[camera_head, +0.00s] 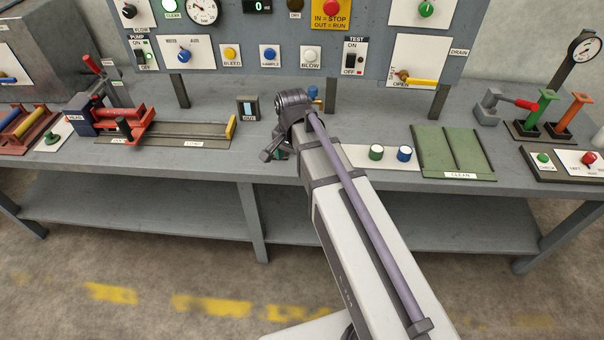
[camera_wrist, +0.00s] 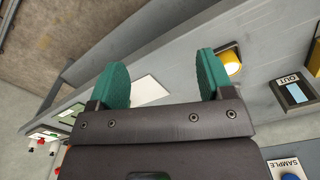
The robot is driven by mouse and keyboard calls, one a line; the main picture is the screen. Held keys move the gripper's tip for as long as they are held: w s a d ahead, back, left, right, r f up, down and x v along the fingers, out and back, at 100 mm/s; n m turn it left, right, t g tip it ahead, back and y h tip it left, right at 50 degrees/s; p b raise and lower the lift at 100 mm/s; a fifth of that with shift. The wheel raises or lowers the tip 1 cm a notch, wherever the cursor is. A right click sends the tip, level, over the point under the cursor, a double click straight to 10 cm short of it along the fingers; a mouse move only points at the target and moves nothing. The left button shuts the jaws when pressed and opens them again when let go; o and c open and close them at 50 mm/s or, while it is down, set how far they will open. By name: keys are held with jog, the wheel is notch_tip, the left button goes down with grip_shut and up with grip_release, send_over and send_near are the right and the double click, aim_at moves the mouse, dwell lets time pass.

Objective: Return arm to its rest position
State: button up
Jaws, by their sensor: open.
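In the wrist view my gripper (camera_wrist: 163,62) has its two teal fingers spread wide apart, with nothing between them. In the head view my arm reaches up from the lower right to over the middle of the bench (camera_head: 220,180). My gripper (camera_head: 276,153) there is small and mostly hidden by the wrist, just right of the slide track (camera_head: 180,133) and below the OUT box (camera_head: 248,108). I cannot make out a flanged spool for certain in either view.
A control panel (camera_head: 280,25) with knobs and switches stands behind the bench. A red clamp fixture (camera_head: 128,128) is at left. A green CLEAN tray (camera_head: 450,150) and coloured-handled tools (camera_head: 545,110) are at right. The floor in front is clear.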

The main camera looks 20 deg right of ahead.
jog(key=s+n, duration=0.9)
jog(key=s, duration=0.2)
jog(key=shift+s, duration=0.2)
